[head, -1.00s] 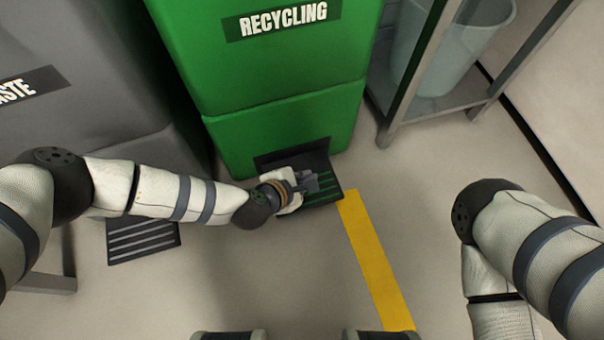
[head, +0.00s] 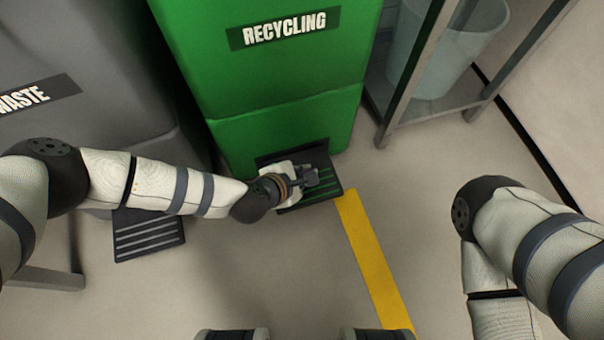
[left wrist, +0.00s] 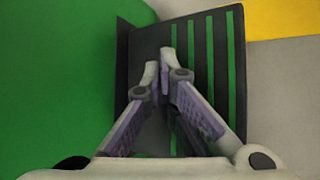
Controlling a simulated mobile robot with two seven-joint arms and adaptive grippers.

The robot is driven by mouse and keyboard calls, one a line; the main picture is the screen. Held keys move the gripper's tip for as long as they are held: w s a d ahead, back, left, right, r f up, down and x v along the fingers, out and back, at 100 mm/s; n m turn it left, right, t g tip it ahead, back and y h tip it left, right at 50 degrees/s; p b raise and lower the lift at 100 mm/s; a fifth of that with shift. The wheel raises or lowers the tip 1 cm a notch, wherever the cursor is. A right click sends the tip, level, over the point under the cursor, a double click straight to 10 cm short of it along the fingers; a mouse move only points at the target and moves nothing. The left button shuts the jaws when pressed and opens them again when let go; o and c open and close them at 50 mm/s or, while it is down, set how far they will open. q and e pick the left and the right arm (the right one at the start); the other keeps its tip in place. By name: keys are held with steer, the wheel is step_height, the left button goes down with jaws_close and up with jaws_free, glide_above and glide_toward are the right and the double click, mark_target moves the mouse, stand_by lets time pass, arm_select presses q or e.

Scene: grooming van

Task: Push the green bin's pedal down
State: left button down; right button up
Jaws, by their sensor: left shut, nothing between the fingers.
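The green bin (head: 270,90) with the RECYCLING label stands at the top middle of the head view. Its dark pedal (head: 325,180) with green stripes sticks out at its foot; it also shows in the left wrist view (left wrist: 222,80). My left gripper (head: 312,176) is over the pedal, shut and empty. In the left wrist view its fingertips (left wrist: 158,72) are together over the pedal's plain dark part, beside the green stripes. I cannot tell whether they touch it. The gripper hides part of the pedal. My right gripper is not in view.
A grey WASTE bin (head: 90,75) with its own striped pedal (head: 148,235) stands left. A metal rack (head: 412,75) holding a pale tub (head: 445,45) stands right. A yellow floor stripe (head: 372,258) runs from near the green pedal. The floor in front is clear.

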arm_select(q)
steer(key=shift+r+p, duration=1.95)
steer(key=shift+r, duration=0.65)
steer(key=shift+f, duration=0.15)
